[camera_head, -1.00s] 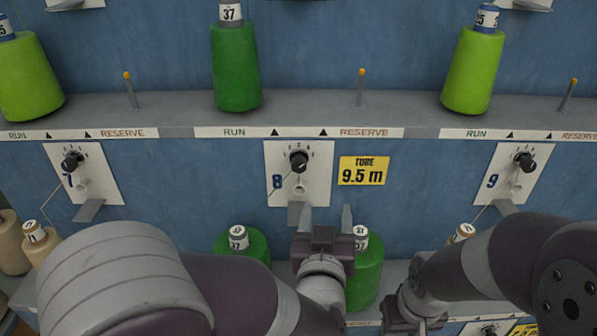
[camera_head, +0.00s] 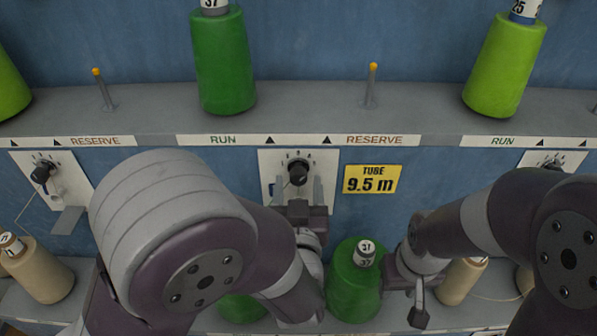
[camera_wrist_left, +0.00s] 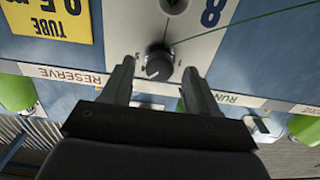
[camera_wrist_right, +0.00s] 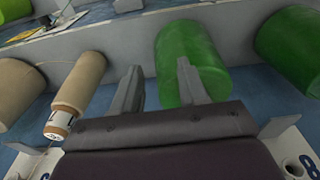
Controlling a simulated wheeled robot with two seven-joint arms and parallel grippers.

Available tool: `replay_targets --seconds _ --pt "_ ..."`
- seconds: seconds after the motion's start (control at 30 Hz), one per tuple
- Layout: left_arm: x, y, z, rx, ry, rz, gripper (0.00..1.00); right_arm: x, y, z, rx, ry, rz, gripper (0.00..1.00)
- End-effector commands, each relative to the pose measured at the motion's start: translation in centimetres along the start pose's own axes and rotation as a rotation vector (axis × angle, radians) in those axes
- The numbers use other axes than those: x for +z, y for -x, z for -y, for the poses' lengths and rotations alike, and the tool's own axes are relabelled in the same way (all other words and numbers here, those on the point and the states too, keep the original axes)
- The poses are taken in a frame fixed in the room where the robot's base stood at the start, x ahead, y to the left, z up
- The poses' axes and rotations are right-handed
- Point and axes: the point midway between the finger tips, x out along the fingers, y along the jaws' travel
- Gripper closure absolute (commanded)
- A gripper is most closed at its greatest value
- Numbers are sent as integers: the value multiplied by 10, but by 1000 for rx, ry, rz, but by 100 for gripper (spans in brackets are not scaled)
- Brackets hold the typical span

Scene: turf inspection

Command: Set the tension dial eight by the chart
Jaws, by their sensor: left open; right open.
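The tension dial eight is a black knob (camera_head: 298,172) on a white plate (camera_head: 270,166) with tick numbers around it. It also shows in the left wrist view as a black knob (camera_wrist_left: 159,65) beyond and between the fingertips, with a green thread and the number 8 near it. My left gripper (camera_head: 298,192) is open, just below the knob in the head view; I cannot tell whether a finger touches it. My right gripper (camera_head: 415,300) is open and empty, low at the right; its fingers (camera_wrist_right: 160,85) show in its wrist view. No chart is recognisable in these views.
A yellow "TUBE 9.5 m" label (camera_head: 371,179) sits right of the plate. A shelf (camera_head: 300,108) above carries green cones (camera_head: 223,65) and pegs (camera_head: 372,85). A green cone (camera_head: 355,285) and a tan cone (camera_head: 462,281) stand low near my right gripper.

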Motion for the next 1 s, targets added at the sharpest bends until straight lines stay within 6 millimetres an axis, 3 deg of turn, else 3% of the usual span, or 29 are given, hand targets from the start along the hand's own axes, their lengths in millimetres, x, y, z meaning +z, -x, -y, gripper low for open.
replay_targets --seconds 0.2,0.57,0.77,0.87,1.0 --pt "-1 -32 0 -1 0 0 41 0 2 0 0 0 0 57" --pt "0 -39 0 1 -1 0 41 0 2 0 0 0 0 57" --pt "0 -39 0 1 0 0 96 0 2 0 0 0 0 57" --pt "0 -39 0 1 0 -1 96 0 2 0 0 0 0 57" --pt "4 -39 0 1 55 -4 96 2 -13 0 0 0 0 57"
